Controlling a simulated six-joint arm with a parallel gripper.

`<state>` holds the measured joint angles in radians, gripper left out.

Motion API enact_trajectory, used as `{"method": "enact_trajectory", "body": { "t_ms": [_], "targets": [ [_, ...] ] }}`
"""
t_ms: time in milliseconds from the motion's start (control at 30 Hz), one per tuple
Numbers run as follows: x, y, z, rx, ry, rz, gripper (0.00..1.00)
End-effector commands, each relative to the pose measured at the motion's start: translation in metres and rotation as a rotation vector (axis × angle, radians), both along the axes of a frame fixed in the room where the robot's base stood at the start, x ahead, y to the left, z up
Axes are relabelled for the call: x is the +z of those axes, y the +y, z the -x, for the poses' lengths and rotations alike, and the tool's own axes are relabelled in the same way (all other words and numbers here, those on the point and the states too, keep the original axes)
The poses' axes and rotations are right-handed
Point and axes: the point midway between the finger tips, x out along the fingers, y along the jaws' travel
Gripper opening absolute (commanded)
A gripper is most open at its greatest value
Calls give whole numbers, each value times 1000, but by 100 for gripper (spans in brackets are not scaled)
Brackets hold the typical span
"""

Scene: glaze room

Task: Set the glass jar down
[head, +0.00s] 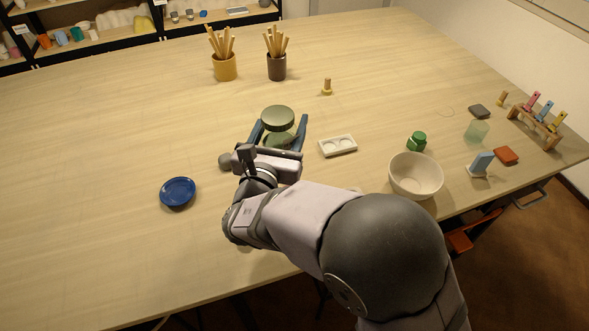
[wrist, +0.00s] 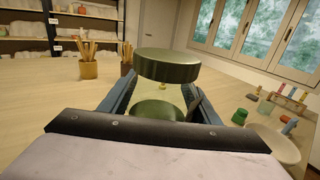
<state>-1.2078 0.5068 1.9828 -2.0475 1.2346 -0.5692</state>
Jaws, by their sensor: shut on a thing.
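The glass jar has a dark green round lid (head: 278,117). It stands upright between the two blue fingers of my gripper (head: 281,128), near the middle of the table in the head view. My gripper is shut on the jar. In the wrist view the jar's lid (wrist: 167,66) rises above the fingers, and a dark green rounded part shows lower down between them. The clear glass wall is hard to make out. The jar's base is hidden, so I cannot tell whether it touches the table.
A white two-well tray (head: 338,146) lies right of the jar; a small green pot (head: 417,141) and cream bowl (head: 402,186) are farther right. A blue saucer (head: 178,192) lies left. Brush pots (head: 225,67) (head: 277,68) and a wooden peg (head: 327,88) stand behind.

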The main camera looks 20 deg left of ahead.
Motion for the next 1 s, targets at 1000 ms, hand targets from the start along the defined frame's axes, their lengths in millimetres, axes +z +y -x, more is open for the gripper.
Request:
{"method": "enact_trajectory", "body": {
  "t_ms": [1000],
  "targets": [
    [-4,24,-125,22,-5,-4,0]
  ]
}}
